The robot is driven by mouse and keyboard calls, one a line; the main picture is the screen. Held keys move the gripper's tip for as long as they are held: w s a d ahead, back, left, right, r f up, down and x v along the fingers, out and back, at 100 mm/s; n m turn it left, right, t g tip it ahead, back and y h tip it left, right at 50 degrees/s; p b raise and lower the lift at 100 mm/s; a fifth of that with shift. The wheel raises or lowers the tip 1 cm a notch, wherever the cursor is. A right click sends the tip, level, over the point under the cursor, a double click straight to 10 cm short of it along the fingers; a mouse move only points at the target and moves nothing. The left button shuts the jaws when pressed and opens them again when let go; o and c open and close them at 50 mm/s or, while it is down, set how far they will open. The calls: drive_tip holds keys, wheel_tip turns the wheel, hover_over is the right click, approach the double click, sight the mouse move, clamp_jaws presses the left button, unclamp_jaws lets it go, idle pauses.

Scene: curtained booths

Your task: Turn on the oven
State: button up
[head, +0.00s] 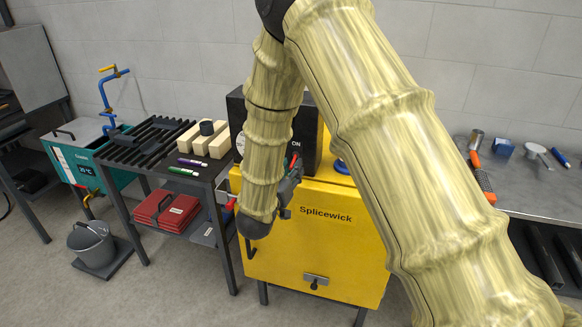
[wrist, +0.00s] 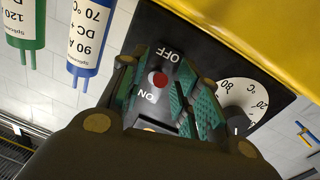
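The oven is a yellow cabinet marked Splicewick (head: 325,245) with a black control box (head: 310,135) on top, partly hidden behind my arm. In the wrist view the black panel (wrist: 215,75) carries a red-tipped switch (wrist: 157,80) between the words OFF and ON, seen upside down, and a white temperature dial (wrist: 243,97). My gripper (wrist: 160,92) is open in front of the switch, its green-padded fingers apart on either side of it. I cannot tell whether they touch it. In the head view my gripper (head: 290,182) is at the panel.
Left of the oven a table holds a black rack (head: 150,140), pale blocks (head: 195,140) and markers (head: 185,171), with red folders (head: 165,210) below. A bucket (head: 92,243) stands on the floor. A grey bench (head: 530,185) with small tools is at right.

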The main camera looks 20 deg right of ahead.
drive_tip(key=shift+w+d, duration=0.25)
drive_tip(key=shift+w, duration=0.1)
clamp_jaws()
